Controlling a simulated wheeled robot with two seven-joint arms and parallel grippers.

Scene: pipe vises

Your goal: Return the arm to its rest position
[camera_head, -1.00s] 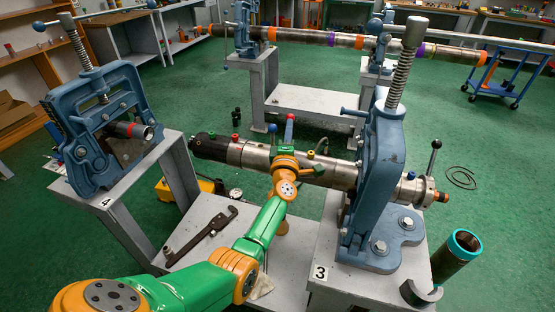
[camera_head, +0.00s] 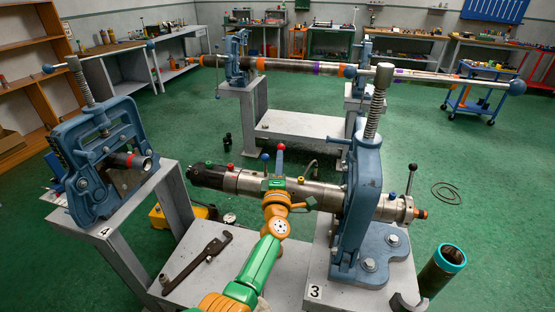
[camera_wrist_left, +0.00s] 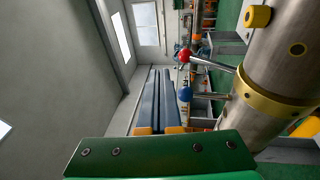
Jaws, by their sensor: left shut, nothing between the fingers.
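My left arm, green and orange, comes in from the bottom of the head view and reaches up to the steel pipe assembly (camera_head: 320,194). My left gripper (camera_head: 279,162) shows small there as a narrow blue upright shape, partly hidden by the wrist. In the left wrist view its two long blue-grey fingers (camera_wrist_left: 160,72) lie side by side, shut and empty. The pipe assembly also shows there on the right (camera_wrist_left: 275,75), apart from the fingers. Its red-ball lever (camera_wrist_left: 185,56) and blue-ball lever (camera_wrist_left: 185,94) lie close to the fingers in the picture. My right gripper is not in view.
The blue vise (camera_head: 362,200) on stand 3 holds the pipe assembly. Another blue vise (camera_head: 92,150) stands at left. A pipe wrench (camera_head: 198,262) lies on the low grey platform. A teal-rimmed cylinder (camera_head: 442,270) is at lower right.

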